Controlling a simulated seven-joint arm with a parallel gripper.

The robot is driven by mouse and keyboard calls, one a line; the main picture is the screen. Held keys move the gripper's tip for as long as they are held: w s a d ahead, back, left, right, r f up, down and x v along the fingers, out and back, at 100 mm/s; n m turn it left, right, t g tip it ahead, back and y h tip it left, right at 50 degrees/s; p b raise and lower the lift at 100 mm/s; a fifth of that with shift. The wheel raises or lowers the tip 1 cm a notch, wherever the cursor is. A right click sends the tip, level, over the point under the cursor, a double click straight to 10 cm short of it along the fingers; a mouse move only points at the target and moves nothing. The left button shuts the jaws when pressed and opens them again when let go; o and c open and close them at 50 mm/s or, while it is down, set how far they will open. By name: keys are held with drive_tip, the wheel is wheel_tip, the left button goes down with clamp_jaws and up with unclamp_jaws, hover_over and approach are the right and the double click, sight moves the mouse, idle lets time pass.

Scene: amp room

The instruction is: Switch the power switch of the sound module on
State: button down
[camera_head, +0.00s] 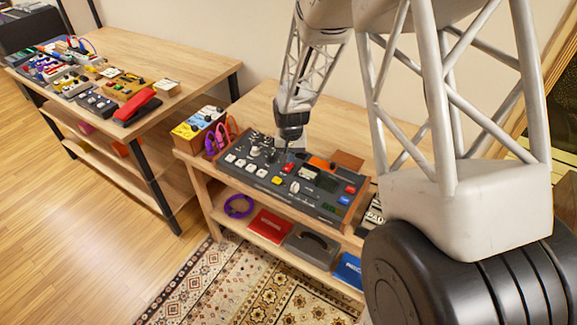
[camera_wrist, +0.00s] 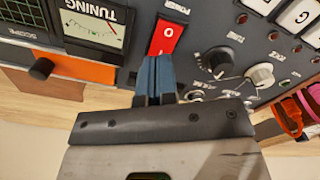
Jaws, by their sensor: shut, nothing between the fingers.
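The sound module (camera_head: 325,199) is a dark panel of knobs and buttons with wooden sides, lying on a low wooden bench. Its power switch (camera_wrist: 167,37) is a red rocker with white marks, beside the word POWER in the wrist view. It also shows as a small red block (camera_head: 289,167) in the head view. My gripper (camera_wrist: 155,62) is shut and empty. Its blue-grey fingertips are at the lower end of the switch in the wrist view and hide that end. I cannot tell whether they touch it. In the head view my gripper (camera_head: 287,150) points down over the panel's back.
A tuning meter (camera_wrist: 92,26) and an orange strip (camera_wrist: 75,66) lie left of the switch, knobs (camera_wrist: 217,62) to its right. A table (camera_head: 160,45) with several pedals stands further left.

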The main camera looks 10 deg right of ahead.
drive_tip(key=shift+f, duration=0.8)
idle(0.7)
drive_tip(key=shift+r, duration=3.55)
